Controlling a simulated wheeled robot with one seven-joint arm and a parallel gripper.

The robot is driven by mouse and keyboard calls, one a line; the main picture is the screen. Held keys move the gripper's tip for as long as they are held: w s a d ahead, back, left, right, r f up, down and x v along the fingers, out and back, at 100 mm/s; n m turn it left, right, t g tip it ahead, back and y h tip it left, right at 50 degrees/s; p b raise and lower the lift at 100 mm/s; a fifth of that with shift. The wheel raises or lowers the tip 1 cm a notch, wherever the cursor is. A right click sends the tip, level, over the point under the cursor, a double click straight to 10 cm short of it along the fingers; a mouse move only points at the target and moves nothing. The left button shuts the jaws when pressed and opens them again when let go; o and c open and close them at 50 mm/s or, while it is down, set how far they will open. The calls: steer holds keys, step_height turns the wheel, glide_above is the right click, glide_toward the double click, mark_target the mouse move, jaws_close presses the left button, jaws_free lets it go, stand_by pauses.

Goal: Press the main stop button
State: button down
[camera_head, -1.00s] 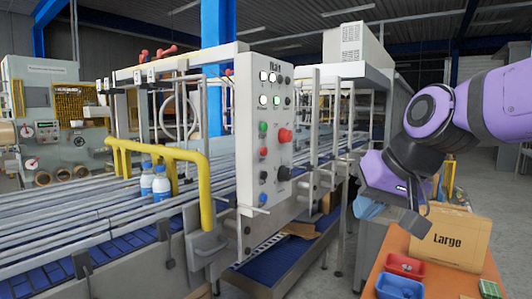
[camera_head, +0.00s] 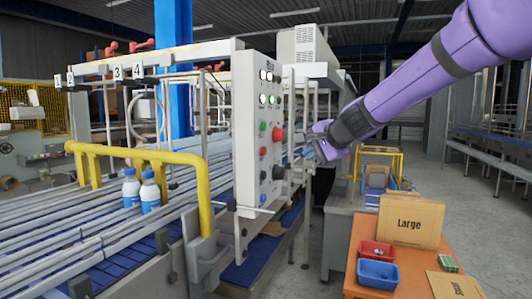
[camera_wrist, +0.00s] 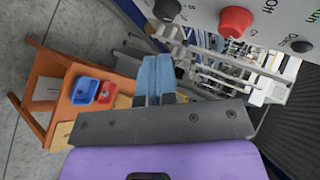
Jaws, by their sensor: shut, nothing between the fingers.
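The white control panel (camera_head: 257,190) stands upright at the centre of the head view, with lit white buttons, small green, red and black controls, and one large red mushroom button (camera_head: 278,134). The red button also shows at the top of the wrist view (camera_wrist: 235,22), beside printed lettering. My gripper (camera_head: 318,148) is just right of the panel in the head view, apart from the red button. In the wrist view its blue fingers (camera_wrist: 156,76) are together and empty, pointing below and left of the red button.
Yellow guard rails (camera_head: 150,157) and a conveyor with two blue-and-white bottles (camera_head: 150,192) lie left of the panel. An orange table (camera_head: 362,250) at the right bears a red bin (camera_head: 377,249), a blue bin (camera_head: 378,274) and a "Large" carton (camera_head: 411,222). Open floor lies further right.

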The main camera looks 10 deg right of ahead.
stand_by(0.3)
steer(key=w+a, duration=0.5)
steer(key=a, duration=0.2)
stand_by(0.4)
steer(key=shift+w+a, duration=0.1)
steer(key=shift+a, duration=0.05)
stand_by(1.9)
steer(key=shift+w+a, duration=0.2)
steer(key=shift+a, duration=0.05)
steer(key=shift+w+a, duration=0.3)
steer(key=shift+a, duration=0.15)
stand_by(0.9)
steer(key=shift+d, duration=0.1)
steer(key=shift+s+d, duration=0.55)
steer(key=shift+d, duration=0.15)
stand_by(0.3)
steer(key=shift+s+d, duration=0.75)
steer(key=shift+d, duration=0.25)
steer(key=shift+s+d, duration=0.7)
steer(key=shift+d, duration=0.3)
